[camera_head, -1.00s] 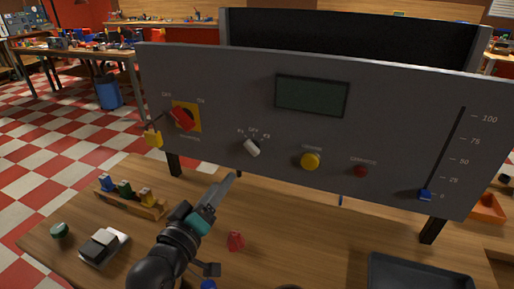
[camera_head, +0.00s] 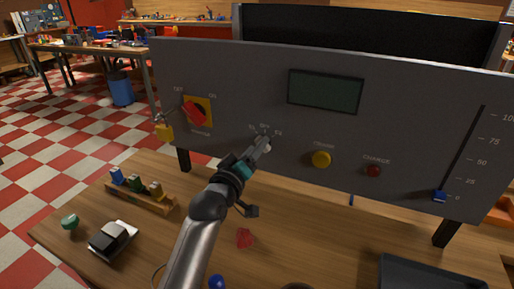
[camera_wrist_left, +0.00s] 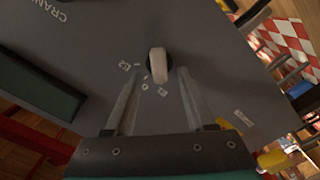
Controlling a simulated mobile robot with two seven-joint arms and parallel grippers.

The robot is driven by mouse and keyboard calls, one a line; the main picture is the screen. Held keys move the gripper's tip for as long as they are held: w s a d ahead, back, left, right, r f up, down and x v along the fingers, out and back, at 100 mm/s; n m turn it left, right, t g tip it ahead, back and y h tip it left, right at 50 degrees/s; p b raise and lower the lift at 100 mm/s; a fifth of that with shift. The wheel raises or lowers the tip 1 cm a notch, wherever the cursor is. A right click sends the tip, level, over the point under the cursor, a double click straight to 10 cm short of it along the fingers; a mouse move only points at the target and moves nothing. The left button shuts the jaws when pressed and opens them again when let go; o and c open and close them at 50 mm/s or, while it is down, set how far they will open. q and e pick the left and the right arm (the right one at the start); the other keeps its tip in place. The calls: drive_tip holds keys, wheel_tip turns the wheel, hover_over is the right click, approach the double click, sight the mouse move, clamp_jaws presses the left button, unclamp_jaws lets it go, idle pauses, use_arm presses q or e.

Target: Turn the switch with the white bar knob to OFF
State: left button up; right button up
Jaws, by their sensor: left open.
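The white bar knob (camera_head: 267,147) is on the grey panel (camera_head: 230,90), mostly hidden behind my left gripper in the head view. In the left wrist view the white knob (camera_wrist_left: 158,66) stands out from its dark round base, and its near end points to the small label that seems to read E1. The OFF label (camera_wrist_left: 144,87) lies beside it, with E2 further left. My left gripper (camera_head: 264,142) is open in front of the knob. In the wrist view its two fingers (camera_wrist_left: 158,76) lie on either side of the knob, with gaps visible. My right gripper is not in view.
The panel also has a red rotary switch (camera_head: 195,112) with a yellow padlock (camera_head: 164,132), a yellow button (camera_head: 321,159), a red button (camera_head: 374,171) and a blue-handled slider (camera_head: 439,195). A fuse-like rack (camera_head: 140,195) and dark tray (camera_head: 425,275) are on the table.

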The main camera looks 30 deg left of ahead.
use_arm(q)
drive_tip(key=shift+w, duration=0.6)
drive_tip(key=shift+c, duration=0.2)
clamp_jaws()
